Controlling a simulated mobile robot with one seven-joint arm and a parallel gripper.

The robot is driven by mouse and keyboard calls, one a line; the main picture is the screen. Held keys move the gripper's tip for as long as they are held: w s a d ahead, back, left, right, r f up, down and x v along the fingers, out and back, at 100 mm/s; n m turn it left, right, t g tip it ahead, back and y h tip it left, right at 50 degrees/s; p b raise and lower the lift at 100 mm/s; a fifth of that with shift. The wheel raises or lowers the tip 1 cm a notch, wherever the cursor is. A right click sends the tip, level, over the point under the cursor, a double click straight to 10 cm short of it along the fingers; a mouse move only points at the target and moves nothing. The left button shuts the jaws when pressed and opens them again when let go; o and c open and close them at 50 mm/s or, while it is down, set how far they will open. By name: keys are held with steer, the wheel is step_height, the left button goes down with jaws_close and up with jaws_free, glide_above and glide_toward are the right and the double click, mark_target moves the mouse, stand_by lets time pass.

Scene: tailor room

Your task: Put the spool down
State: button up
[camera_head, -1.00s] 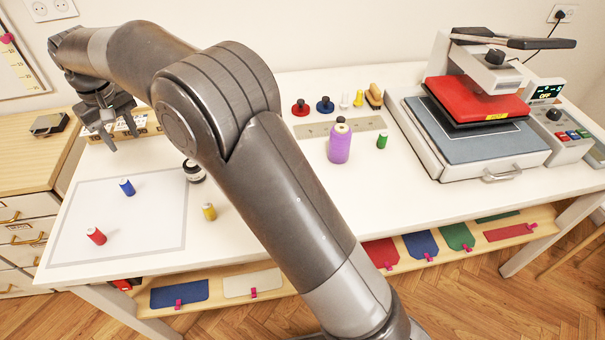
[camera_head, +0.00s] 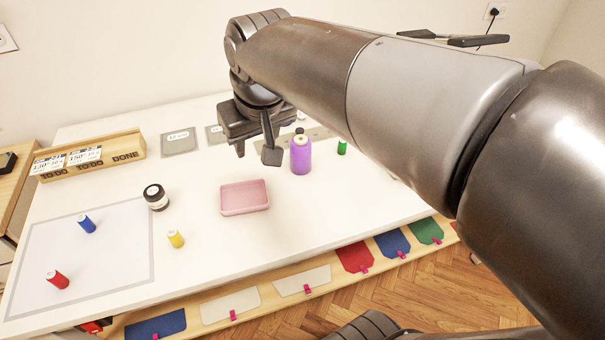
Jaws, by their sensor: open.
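My gripper (camera_head: 256,152) hangs fingers-down over the back middle of the table, open, with nothing seen between its fingers. Blue (camera_head: 87,224) and red (camera_head: 57,279) spools stand on the pale outlined mat (camera_head: 120,272) at the left. A yellow spool (camera_head: 176,239) stands right of the mat. A small green spool (camera_head: 342,147) stands at the back, partly beside my arm. A large purple spool or bottle (camera_head: 301,158) stands just right of my gripper in the picture. No spool is in my gripper.
A pink tray (camera_head: 244,209) lies in front of my gripper, looking empty. A black-and-white jar (camera_head: 156,197) stands left of it. A wooden card holder (camera_head: 115,157) and grey plates (camera_head: 179,143) are at the back. My arm hides the right side.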

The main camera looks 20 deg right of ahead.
steer(key=s+d+f+m, duration=0.1)
steer(key=s+d+f, duration=0.1)
steer(key=s, duration=0.3)
steer(key=s+d+f+m+t, duration=0.1)
steer(key=s+d+f, duration=0.2)
steer(key=s+d, duration=0.1)
steer(key=shift+s+d+f+h, duration=0.25)
steer(key=shift+s+h, duration=0.05)
steer(key=shift+s, duration=0.25)
steer(key=shift+o, duration=0.6)
